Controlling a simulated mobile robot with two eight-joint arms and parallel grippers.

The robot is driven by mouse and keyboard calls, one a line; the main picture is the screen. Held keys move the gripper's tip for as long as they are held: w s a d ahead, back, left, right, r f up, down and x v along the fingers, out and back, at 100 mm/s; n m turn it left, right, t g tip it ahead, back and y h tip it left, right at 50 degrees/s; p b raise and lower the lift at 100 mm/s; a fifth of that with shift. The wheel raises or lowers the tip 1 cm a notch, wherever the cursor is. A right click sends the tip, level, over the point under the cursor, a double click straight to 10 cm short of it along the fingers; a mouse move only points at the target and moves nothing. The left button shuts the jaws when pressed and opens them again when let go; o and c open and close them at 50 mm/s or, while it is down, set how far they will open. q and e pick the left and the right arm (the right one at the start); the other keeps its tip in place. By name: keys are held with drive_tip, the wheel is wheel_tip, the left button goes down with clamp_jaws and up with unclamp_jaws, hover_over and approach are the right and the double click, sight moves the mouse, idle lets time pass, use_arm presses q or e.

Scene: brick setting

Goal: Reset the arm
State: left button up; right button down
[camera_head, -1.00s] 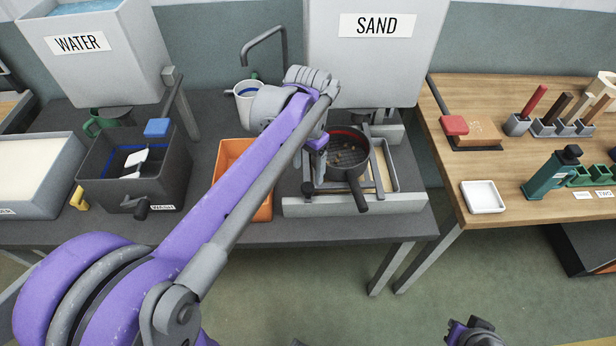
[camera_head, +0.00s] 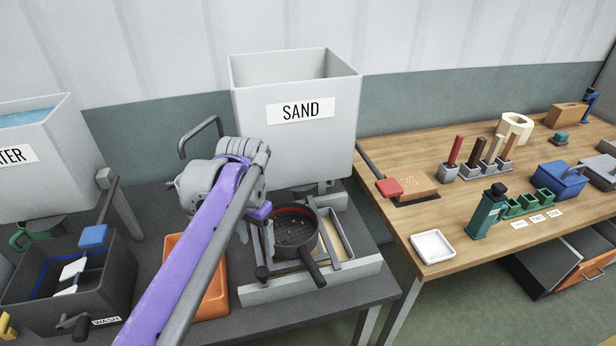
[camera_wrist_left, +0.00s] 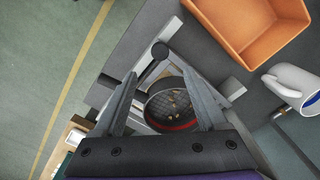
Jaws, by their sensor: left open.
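My left arm (camera_head: 196,258) reaches in from the lower left, with its wrist raised over the bench. My left gripper (camera_wrist_left: 158,74) is open and empty in the left wrist view, its two fingers spread on either side of a dark round sieve pan. In the head view the gripper is mostly hidden by the wrist, left of the pan. The pan (camera_head: 296,240) has a red inner band, a dark handle and small brown bits inside. It sits in a grey frame (camera_head: 340,272) below the sand bin. It also shows in the left wrist view (camera_wrist_left: 172,101). My right gripper is out of view.
An orange tray (camera_head: 212,300) lies beside the arm. A dark wash bin (camera_head: 112,290) stands at left and the sand bin (camera_head: 250,120) behind. A wooden table (camera_head: 400,235) at right holds a white dish (camera_head: 433,247), a green bottle (camera_head: 485,215) and brick samples.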

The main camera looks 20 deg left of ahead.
use_arm(q)
drive_tip(key=s+d+f+n+t, duration=0.1)
drive_tip(key=s+d+f+t, duration=0.1)
drive_tip(key=s+f, duration=0.4)
drive_tip(key=s+d+f+n+t, duration=0.1)
drive_tip(key=s+d+f+t, duration=0.2)
drive_tip(key=s+f, duration=0.3)
drive_tip(key=s+d, duration=0.1)
drive_tip(key=s, duration=0.1)
drive_tip(key=shift+s+d+f+n, duration=0.15)
drive_tip(key=shift+s+d+n, duration=0.15)
drive_tip(key=shift+s+d, duration=0.1)
drive_tip(key=shift+a, duration=0.1)
